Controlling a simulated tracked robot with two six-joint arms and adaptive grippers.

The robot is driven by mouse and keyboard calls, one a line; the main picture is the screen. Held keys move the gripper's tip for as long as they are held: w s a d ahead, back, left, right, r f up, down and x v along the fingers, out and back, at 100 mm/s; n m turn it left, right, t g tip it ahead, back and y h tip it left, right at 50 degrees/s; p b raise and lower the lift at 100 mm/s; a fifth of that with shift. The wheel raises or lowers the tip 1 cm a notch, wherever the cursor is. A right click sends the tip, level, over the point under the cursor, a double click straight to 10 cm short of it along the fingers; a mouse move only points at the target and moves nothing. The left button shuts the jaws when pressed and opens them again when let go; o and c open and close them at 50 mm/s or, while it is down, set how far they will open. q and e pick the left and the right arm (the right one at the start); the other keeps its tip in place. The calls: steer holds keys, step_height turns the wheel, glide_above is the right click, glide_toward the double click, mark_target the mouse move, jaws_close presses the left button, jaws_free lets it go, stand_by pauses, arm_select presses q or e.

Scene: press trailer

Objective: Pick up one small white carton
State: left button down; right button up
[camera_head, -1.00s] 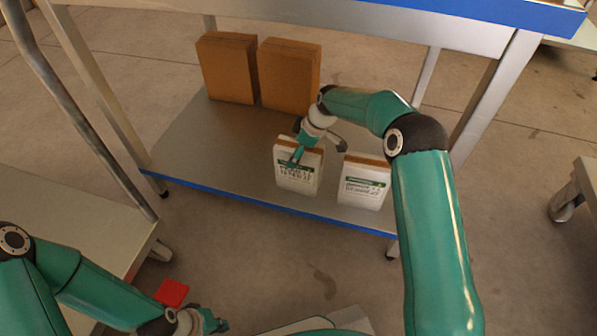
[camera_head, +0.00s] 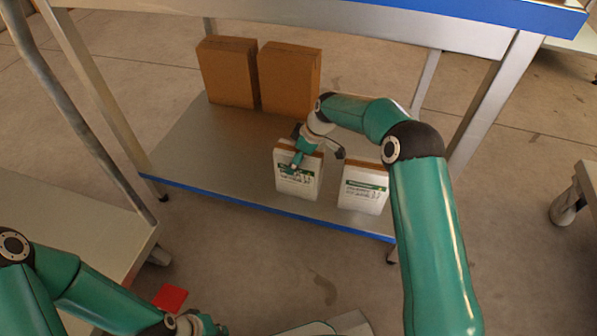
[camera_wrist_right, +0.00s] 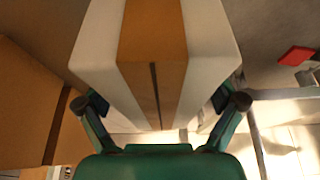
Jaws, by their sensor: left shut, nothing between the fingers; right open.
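Two small white cartons with green print and brown tops stand upright near the front edge of the low shelf: the left one (camera_head: 297,187) and the right one (camera_head: 364,193). My right gripper (camera_head: 316,157) is at the top of the left carton, with a finger on either side of it. In the right wrist view the carton (camera_wrist_right: 205,55) fills the space between the open fingers (camera_wrist_right: 158,104). Contact with the fingers cannot be made out. My left gripper (camera_head: 207,325) is shut and empty, low at the left, far from the cartons.
Two larger brown boxes (camera_head: 228,75) (camera_head: 290,80) stand behind on the same grey shelf (camera_head: 190,150), which has a blue front edge. The table top (camera_head: 400,22) hangs above. A red item (camera_head: 170,298) lies on the floor. The shelf's left part is clear.

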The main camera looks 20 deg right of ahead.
steer(key=c, duration=1.7)
steer(key=shift+w+r, duration=0.1)
steer(key=shift+r, duration=0.05)
jaws_close()
